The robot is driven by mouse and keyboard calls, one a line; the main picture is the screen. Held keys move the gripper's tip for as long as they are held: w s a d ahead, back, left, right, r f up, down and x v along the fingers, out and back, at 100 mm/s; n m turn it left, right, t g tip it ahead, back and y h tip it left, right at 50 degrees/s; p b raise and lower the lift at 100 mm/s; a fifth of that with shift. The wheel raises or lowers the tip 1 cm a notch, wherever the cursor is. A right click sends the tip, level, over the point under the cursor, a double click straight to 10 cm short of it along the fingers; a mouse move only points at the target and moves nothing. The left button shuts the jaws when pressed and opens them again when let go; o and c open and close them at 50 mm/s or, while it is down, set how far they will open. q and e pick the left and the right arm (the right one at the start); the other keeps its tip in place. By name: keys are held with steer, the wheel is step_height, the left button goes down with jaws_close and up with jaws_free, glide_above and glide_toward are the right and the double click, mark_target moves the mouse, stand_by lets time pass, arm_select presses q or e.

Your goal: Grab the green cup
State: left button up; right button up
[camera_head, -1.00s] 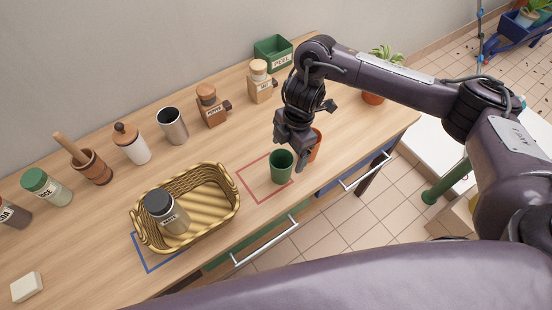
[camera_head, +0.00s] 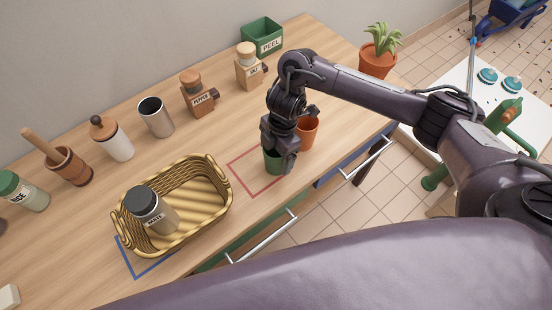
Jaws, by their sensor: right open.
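The green cup (camera_head: 270,165) stands upright inside the red outlined square (camera_head: 243,183) on the wooden counter. My right gripper (camera_head: 281,158) is open and comes down from above onto the cup, covering much of its rim and right side. I cannot tell whether the fingers touch the cup. An orange-brown cup (camera_head: 309,132) stands right behind the gripper, close to the green one. My left gripper is not in view.
A wicker basket (camera_head: 222,205) holding a dark-lidded jar (camera_head: 152,212) stands to the left. Along the back are a metal cup (camera_head: 157,118), a pepper mill (camera_head: 197,95), a salt mill (camera_head: 248,68) and a green peel box (camera_head: 263,40). The counter's front edge has drawer handles.

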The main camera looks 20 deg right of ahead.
steer(key=shift+a+f, duration=0.1)
steer(key=shift+f, duration=0.75)
steer(key=shift+c, duration=0.4)
steer(key=c, duration=1)
